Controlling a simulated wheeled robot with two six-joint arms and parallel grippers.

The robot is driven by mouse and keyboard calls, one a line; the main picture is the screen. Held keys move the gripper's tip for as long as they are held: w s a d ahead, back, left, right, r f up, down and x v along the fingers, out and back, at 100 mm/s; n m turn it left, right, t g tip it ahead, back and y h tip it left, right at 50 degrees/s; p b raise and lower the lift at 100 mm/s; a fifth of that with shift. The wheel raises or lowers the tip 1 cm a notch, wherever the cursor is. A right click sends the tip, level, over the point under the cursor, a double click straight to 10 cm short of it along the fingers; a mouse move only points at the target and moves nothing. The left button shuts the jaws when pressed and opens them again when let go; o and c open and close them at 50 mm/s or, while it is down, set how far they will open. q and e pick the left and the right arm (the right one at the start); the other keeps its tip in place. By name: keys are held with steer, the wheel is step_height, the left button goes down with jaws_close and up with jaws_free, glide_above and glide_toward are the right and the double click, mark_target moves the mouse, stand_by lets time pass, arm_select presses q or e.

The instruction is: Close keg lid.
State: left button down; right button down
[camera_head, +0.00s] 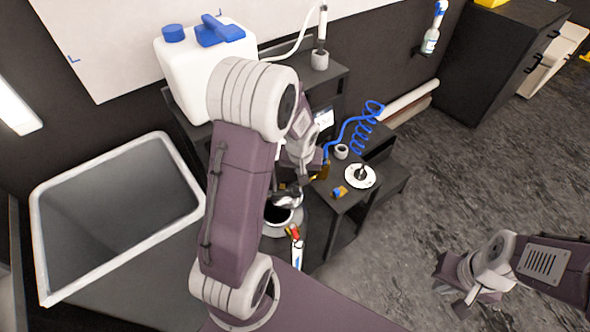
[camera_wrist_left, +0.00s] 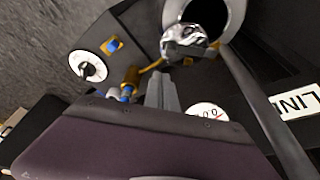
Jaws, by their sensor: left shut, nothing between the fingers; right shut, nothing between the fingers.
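The keg (camera_head: 299,222) stands below my left forearm in the head view, partly hidden by it. Its round mouth is open and dark inside. The shiny silver lid (camera_head: 288,198) is at the mouth's far edge, not covering it. In the left wrist view the lid (camera_wrist_left: 185,42) sits at the near rim of the dark keg opening (camera_wrist_left: 208,12). My left gripper (camera_head: 305,180) is shut and empty beside the lid; in the left wrist view its fingertips (camera_wrist_left: 161,76) are seen just short of the lid. My right gripper (camera_head: 462,298) is shut and empty over the floor, far from the keg.
A dark bench (camera_head: 345,205) beside the keg bears a white disc (camera_head: 360,176) and a coiled blue hose (camera_head: 365,125). A white jug (camera_head: 185,75) stands behind my left arm. The floor at right is clear.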

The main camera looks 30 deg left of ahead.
arm_select(q)
steer(key=w+a+p, duration=0.1)
steer(key=w+a, duration=0.2)
steer(key=b, duration=0.6)
glide_above(287, 192)
steer(key=w+d, duration=0.2)
steer(key=w, duration=0.2)
steer(key=shift+n, duration=0.4)
steer(key=f, duration=1)
steer(key=shift+s+d+f, duration=0.15)
steer(key=shift+s+d, duration=0.05)
steer(key=shift+s, duration=0.05)
steer(key=shift+s+d+r+b, duration=0.2)
steer(key=shift+s+b, duration=0.15)
steer(key=shift+s, duration=0.1)
